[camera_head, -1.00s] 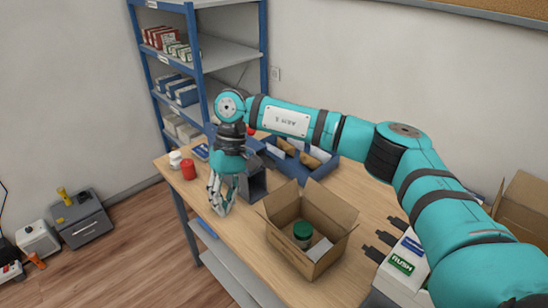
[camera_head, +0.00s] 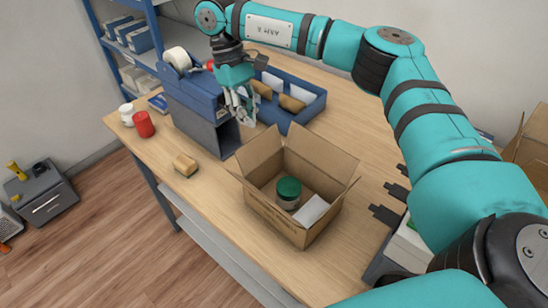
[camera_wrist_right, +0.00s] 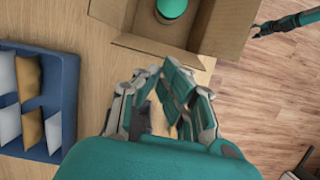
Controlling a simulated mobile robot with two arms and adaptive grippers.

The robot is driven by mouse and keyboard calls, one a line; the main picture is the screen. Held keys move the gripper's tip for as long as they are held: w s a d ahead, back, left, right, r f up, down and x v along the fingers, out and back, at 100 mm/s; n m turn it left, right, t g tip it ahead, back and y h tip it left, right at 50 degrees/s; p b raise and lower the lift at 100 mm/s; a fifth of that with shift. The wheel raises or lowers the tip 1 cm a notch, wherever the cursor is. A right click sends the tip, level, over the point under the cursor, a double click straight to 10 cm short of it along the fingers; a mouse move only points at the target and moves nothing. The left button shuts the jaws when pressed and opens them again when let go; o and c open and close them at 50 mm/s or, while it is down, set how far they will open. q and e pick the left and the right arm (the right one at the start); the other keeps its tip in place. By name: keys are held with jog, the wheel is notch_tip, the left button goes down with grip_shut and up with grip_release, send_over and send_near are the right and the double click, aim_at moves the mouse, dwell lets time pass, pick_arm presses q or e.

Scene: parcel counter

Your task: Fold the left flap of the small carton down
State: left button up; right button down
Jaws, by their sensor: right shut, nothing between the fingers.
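The small carton (camera_head: 275,212) stands open on the table, its flaps up and leaning outward. Its left flap (camera_head: 258,154) is raised. Inside are a green-lidded jar (camera_head: 288,190) and a white packet (camera_head: 311,210). My right gripper (camera_head: 244,118) is shut and empty, above the table behind the carton's left side. In the right wrist view its fingers (camera_wrist_right: 163,92) point toward a near flap of the carton (camera_wrist_right: 160,48), apparently apart from it. My left gripper (camera_wrist_right: 268,30) shows small at the upper right of that view; its jaws are unclear.
A blue tray (camera_head: 313,108) with packets lies behind the carton. A grey open-fronted holder (camera_head: 222,140) stands to its left. A tan block (camera_head: 185,165), red jar (camera_head: 143,124) and white jar (camera_head: 127,114) stand farther left. Bare tabletop lies in front of the block.

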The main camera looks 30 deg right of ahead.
pick_arm(q)
jog(key=w+d+f+b, duration=0.1)
jog(key=w+f+b, duration=0.2)
jog(key=f+b, duration=0.3)
jog(key=shift+w+f, duration=0.2)
jog(key=shift+f, duration=0.1)
pick_arm(e)
jog(key=s+d+f, duration=0.2)
jog(key=s+f, duration=0.6)
jog(key=shift+s+d+f, duration=0.2)
jog(key=shift+s+d, duration=0.1)
jog(key=shift+s, duration=0.05)
pick_arm(q)
jog(key=shift+f, duration=0.15)
pick_arm(e)
jog(key=shift+f, duration=0.15)
jog(key=shift+f+b, duration=0.2)
jog(key=shift+b, duration=0.1)
pick_arm(q)
notch_tip(320, 180, up, 5)
jog(key=p, duration=0.5)
jog(key=shift+s+f, duration=0.1)
jog(key=shift+f, duration=0.05)
pick_arm(e)
notch_tip(320, 180, up, 9)
jog(key=shift+r, duration=0.15)
jog(key=shift+r, duration=0.1)
